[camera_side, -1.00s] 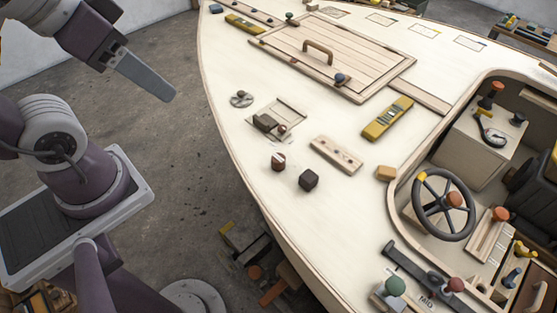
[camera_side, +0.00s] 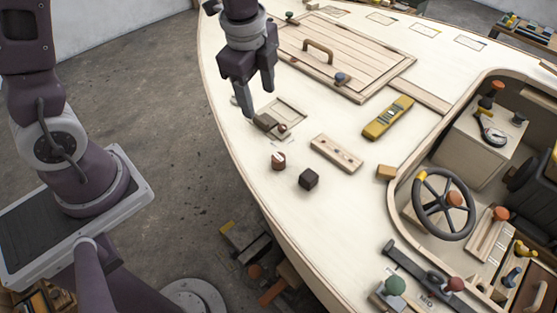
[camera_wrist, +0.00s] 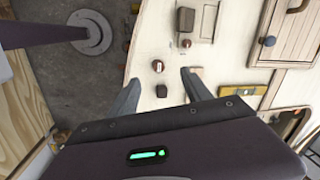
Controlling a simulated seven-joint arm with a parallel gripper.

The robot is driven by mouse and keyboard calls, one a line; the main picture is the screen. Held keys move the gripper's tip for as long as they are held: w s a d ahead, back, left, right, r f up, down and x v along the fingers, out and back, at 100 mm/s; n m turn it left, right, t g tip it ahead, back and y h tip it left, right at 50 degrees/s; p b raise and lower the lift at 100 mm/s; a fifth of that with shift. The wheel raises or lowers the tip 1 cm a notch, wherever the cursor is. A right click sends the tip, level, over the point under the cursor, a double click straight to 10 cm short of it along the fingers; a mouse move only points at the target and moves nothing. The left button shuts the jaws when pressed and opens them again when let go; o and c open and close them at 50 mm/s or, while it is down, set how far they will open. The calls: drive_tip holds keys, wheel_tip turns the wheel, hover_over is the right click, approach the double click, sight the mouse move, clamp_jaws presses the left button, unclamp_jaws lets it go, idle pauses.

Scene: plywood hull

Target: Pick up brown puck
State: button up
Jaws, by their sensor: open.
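The brown puck (camera_side: 278,161) is a short round reddish-brown piece with a pale mark. It stands on the cream deck near the hull's left edge. In the wrist view the puck (camera_wrist: 157,66) shows between the fingers, beyond their tips. My gripper (camera_side: 258,100) is open and empty, pointing down above the deck. In the side view it appears up and to the left of the puck, apart from it. The gripper's spread fingers (camera_wrist: 160,77) also show in the wrist view.
A dark brown cube (camera_side: 308,179) sits close to the puck's right. A slotted wooden strip (camera_side: 336,154) lies nearby. A brown block (camera_side: 264,122) and small knob are on a recessed panel below my gripper. A yellow level (camera_side: 388,118) lies farther right.

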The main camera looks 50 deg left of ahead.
sight(278, 157)
drive_tip(key=w+d+f+m, duration=0.1)
drive_tip(key=f+m, duration=0.1)
drive_tip(key=f, duration=0.2)
drive_tip(key=f+m+g, duration=0.1)
drive_tip(key=f+m, duration=0.1)
drive_tip(key=f, duration=0.2)
drive_tip(key=w+d+f+m, duration=0.1)
drive_tip(key=f+m, duration=0.1)
drive_tip(key=f, duration=0.2)
drive_tip(key=shift+w+d+g+h, duration=0.3)
drive_tip(key=shift+w+d, duration=0.05)
drive_tip(key=shift+m, duration=0.3)
wheel_tip(278, 157, down, 8)
drive_tip(key=shift+w, duration=0.15)
clamp_jaws()
